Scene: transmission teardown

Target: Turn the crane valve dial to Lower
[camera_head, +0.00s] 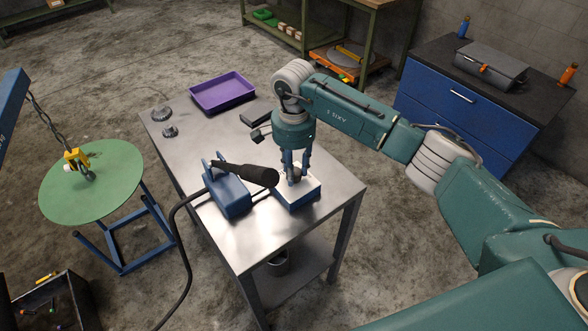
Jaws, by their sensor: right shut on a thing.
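The crane valve is a blue box with a white top (311,191) on the metal table, right of the blue pump-like unit. Its dark dial (295,175) is mostly hidden behind my fingers. My right gripper (294,172) points straight down over the box and is shut on the dial. I cannot read any marking or the dial's setting. The crane's blue boom (12,100) is at the left edge, with its chain and yellow hook (76,158) hanging over the round green table. My left gripper is not in view.
The metal table (250,245) also bears a blue unit with a black handle (230,195), a purple tray (222,92), gear-like parts (162,114) and small dark items. A round green table (60,195) stands left. A blue cabinet (450,105) stands back right.

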